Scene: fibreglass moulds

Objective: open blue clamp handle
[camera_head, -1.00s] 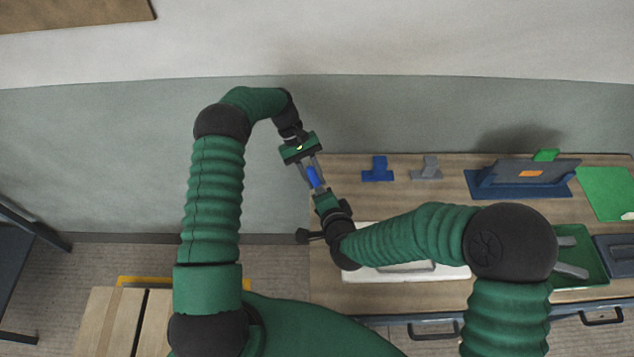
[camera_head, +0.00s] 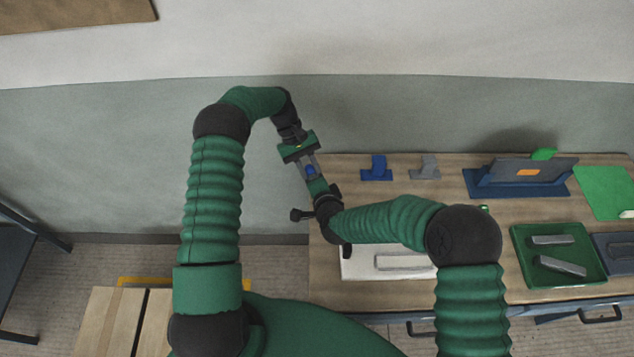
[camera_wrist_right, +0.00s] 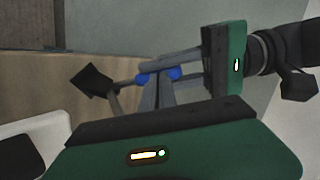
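The blue clamp shows as a small blue part (camera_head: 310,171) between my two grippers in the head view, and as blue parts (camera_wrist_right: 172,74) in the right wrist view. My left gripper (camera_head: 306,166) comes down from above, its fingers on either side of the blue part; it appears closed on it. My right gripper (camera_head: 314,180) comes up from below and meets the clamp; its green body and fingers (camera_wrist_right: 142,95) show in the right wrist view. The fingers overlap there, so its grip is unclear. Much of the clamp is hidden.
The wooden table (camera_head: 465,220) lies to the right, below the raised grippers. On it are a blue bracket (camera_head: 377,169), a grey bracket (camera_head: 425,168), a blue mould stand (camera_head: 515,185), a green tray (camera_head: 520,270) with grey blocks and a white mould (camera_head: 360,267).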

